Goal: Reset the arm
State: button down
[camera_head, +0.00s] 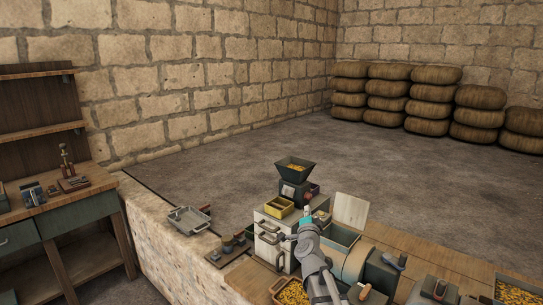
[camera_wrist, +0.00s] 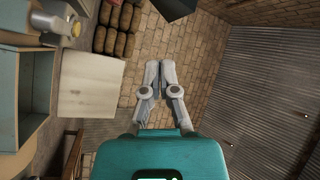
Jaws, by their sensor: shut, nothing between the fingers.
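My gripper (camera_wrist: 159,72) shows in the wrist view with its two grey fingers together and nothing between them.
An open box with a raised pale lid (camera_head: 351,211) is right of my arm. A metal tray (camera_head: 188,219) lies left. Stacked sacks (camera_head: 432,98) stand far back.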

jog(key=s+a+f+n+g+y, duration=0.4)
jog(key=s+f+n+g+y, duration=0.2)
jog(key=s+f+n+g, duration=0.6)
jog(key=s+d+f+g+h, duration=0.1)
jog(key=s+d+f+g, duration=0.1)
jog(key=s, duration=0.3)
jog(key=s+d+f+n+g+h+p, duration=0.1)
jog(key=s+d+f+g, duration=0.2)
jog(key=s, duration=0.3)
jog(key=s+d+f+g+h, duration=0.2)
jog(key=s+d, duration=0.1)
jog(key=s, duration=0.2)
jog(key=shift+s+d+f+n+g, duration=0.2)
jog(key=shift+d+f+n+g, duration=0.1)
jog(key=shift+n, duration=0.1)
dwell(1.0)
